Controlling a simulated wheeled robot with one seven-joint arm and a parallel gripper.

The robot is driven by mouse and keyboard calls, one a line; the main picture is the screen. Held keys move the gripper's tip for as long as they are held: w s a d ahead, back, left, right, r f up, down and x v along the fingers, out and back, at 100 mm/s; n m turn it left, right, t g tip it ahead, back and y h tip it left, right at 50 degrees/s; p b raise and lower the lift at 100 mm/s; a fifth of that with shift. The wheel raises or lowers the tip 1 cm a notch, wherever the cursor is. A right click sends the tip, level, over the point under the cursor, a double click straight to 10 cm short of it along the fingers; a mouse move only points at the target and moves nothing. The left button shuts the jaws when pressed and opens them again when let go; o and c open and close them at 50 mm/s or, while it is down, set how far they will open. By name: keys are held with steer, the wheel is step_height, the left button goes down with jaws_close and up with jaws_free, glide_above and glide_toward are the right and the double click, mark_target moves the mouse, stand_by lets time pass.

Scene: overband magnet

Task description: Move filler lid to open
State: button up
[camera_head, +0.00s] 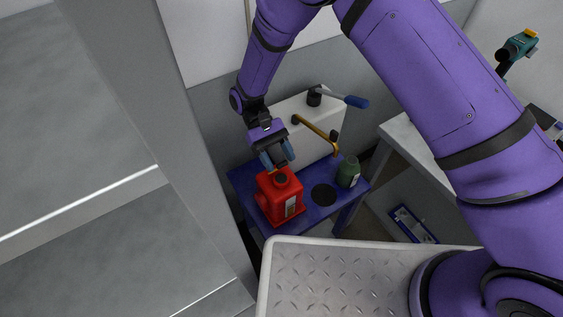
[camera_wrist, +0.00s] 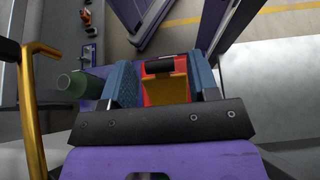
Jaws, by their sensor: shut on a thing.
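The can stands upright on a blue stand. No part is plainly marked as the filler lid. A white unit (camera_head: 318,143) behind has a black round fitting (camera_head: 314,97) with a blue-handled lever (camera_head: 353,101); I cannot tell whether this is the lid.
A bent yellow handle (camera_head: 318,131) projects from the white unit. A green bottle (camera_head: 348,172) and a dark round patch (camera_head: 324,194) are on the blue stand (camera_head: 240,179). A grey post (camera_head: 165,130) rises at left. A teal tool (camera_head: 517,46) is at upper right.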

steer(key=shift+w+a+g+h, duration=0.5)
steer(key=shift+w+g+h, duration=0.3)
steer(key=shift+g, duration=0.2)
steer(key=o, duration=1.1)
steer(key=shift+r, duration=0.6)
steer(key=s+d+r, duration=0.2)
steer(key=s+d, duration=0.1)
steer(key=s, duration=0.4)
steer(key=s+d+r, duration=0.2)
steer(key=s+d, duration=0.2)
steer(key=s, duration=0.3)
steer(key=shift+s, duration=0.2)
